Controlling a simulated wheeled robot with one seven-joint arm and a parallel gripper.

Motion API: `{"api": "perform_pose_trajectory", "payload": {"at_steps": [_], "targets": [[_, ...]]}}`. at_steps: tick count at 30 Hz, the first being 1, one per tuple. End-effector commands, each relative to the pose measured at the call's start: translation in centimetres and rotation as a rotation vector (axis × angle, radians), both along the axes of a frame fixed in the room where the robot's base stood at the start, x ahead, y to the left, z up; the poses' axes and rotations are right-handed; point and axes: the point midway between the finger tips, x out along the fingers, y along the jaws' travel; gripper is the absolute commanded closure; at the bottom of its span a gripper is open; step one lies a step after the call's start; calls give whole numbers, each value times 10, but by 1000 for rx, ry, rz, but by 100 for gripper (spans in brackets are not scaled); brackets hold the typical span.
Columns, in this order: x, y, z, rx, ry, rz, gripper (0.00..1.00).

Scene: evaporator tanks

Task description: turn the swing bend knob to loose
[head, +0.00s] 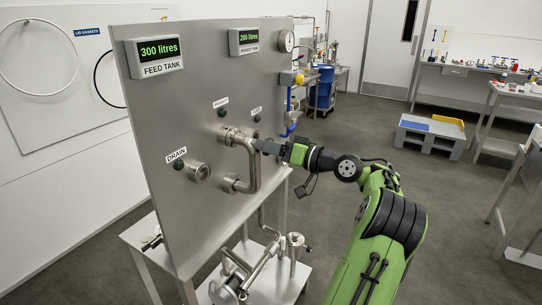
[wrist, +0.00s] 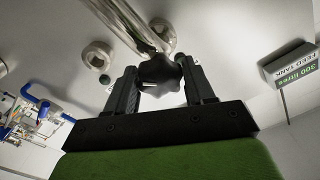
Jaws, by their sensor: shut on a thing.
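The swing bend (head: 251,170) is a curved steel pipe on the upright steel panel (head: 205,75), joined to ports at its upper and lower ends. Its knob (wrist: 160,72) is a dark, lobed star grip in the wrist view, in front of the polished pipe (wrist: 120,18). My gripper (wrist: 160,80) is shut on the knob, with one black finger on each side of it. In the head view my gripper (head: 264,147) reaches the upper part of the bend from the right, and the knob is hidden by the fingers. I cannot read the knob's turn position.
The DRAIN port (head: 197,172) is left of the bend. The feed tank display (head: 158,50) reads 300 litres, the other display (head: 248,40) 200 litres. A blue-handled valve (head: 291,105) is at the panel's right edge. Open floor (head: 450,220) lies to the right.

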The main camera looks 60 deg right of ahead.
Motion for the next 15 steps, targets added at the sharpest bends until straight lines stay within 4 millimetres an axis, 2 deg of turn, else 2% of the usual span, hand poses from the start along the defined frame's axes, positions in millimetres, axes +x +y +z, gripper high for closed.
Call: {"api": "perform_pose_trajectory", "payload": {"at_steps": [6, 15], "targets": [[0, 0, -1, -164, -19, -2, 77], [0, 0, 1, -296, -31, -3, 77]]}}
